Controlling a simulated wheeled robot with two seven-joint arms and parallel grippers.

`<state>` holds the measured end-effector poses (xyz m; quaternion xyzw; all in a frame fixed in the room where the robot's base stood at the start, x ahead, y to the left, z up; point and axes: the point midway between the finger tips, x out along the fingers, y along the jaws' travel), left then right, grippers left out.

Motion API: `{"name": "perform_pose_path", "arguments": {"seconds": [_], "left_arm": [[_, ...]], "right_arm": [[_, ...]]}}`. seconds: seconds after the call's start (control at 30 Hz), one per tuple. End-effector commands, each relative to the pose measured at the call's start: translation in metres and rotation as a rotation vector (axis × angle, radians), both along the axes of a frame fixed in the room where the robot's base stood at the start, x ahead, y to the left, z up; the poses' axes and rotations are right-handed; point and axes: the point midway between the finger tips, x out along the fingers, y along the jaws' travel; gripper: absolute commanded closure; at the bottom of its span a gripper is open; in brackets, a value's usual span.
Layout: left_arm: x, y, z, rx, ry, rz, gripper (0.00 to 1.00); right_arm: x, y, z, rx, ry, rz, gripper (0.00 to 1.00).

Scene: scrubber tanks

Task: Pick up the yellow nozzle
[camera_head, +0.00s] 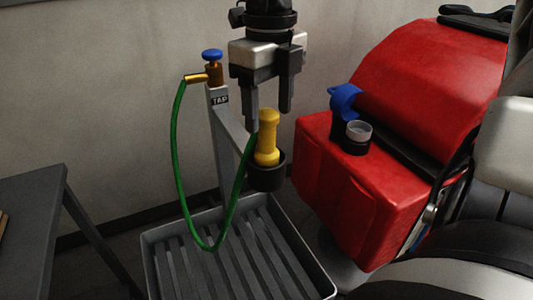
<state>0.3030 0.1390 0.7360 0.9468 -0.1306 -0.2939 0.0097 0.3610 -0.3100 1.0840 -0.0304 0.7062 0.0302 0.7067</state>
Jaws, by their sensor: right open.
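The yellow nozzle (267,145) stands upright in a black cup-shaped holder (267,175) on the grey tap post. A green hose (178,150) runs from the brass tap (212,74), loops down and rises to the nozzle. My right gripper (269,118) points down from the top of the head view and is open. Its two fingers hang above the nozzle, with the nozzle's top between them in the picture. I cannot tell their exact depth, and I see no contact. The nozzle's lower end is hidden in the holder. My left gripper is not in view.
A red scrubber machine (335,185) with an open filler neck (357,137) and blue cap (345,99) stands close on the right. A slatted grey tray (150,250) lies below the holder. A dark table (30,230) is at the left. The wall is behind.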

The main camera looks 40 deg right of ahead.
Motion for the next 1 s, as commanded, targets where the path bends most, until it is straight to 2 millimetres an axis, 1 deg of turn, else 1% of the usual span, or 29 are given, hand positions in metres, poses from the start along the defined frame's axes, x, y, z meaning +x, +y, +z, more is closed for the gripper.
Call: {"name": "perform_pose_path", "arguments": {"seconds": [0.1, 0.2, 0.3, 0.5, 0.53, 0.57, 0.6, 0.7, 1.0], "left_arm": [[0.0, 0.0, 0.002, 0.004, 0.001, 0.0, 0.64], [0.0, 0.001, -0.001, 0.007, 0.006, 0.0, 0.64], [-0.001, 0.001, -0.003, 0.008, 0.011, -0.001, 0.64], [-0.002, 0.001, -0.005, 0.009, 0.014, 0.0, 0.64], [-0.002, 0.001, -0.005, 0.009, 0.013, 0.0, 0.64], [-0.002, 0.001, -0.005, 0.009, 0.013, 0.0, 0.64], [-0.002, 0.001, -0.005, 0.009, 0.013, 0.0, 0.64], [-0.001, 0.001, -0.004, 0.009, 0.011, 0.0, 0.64], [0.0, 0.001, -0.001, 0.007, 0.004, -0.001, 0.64]], "right_arm": [[0.002, 0.0, -0.019, 0.0, 0.006, 0.001, 0.39], [0.002, 0.0, -0.031, 0.001, 0.004, 0.0, 0.39], [0.002, 0.0, -0.036, 0.001, 0.0, 0.0, 0.39], [0.002, 0.0, -0.036, 0.001, 0.0, 0.0, 0.39], [0.002, 0.0, -0.036, 0.001, 0.0, 0.0, 0.45], [0.002, 0.0, -0.036, 0.001, 0.0, 0.0, 0.53], [0.002, 0.0, -0.036, 0.001, 0.0, 0.0, 0.64], [0.002, 0.0, -0.036, 0.0, 0.0, 0.0, 0.89], [0.003, 0.0, -0.035, 0.0, -0.002, 0.0, 0.89]]}}
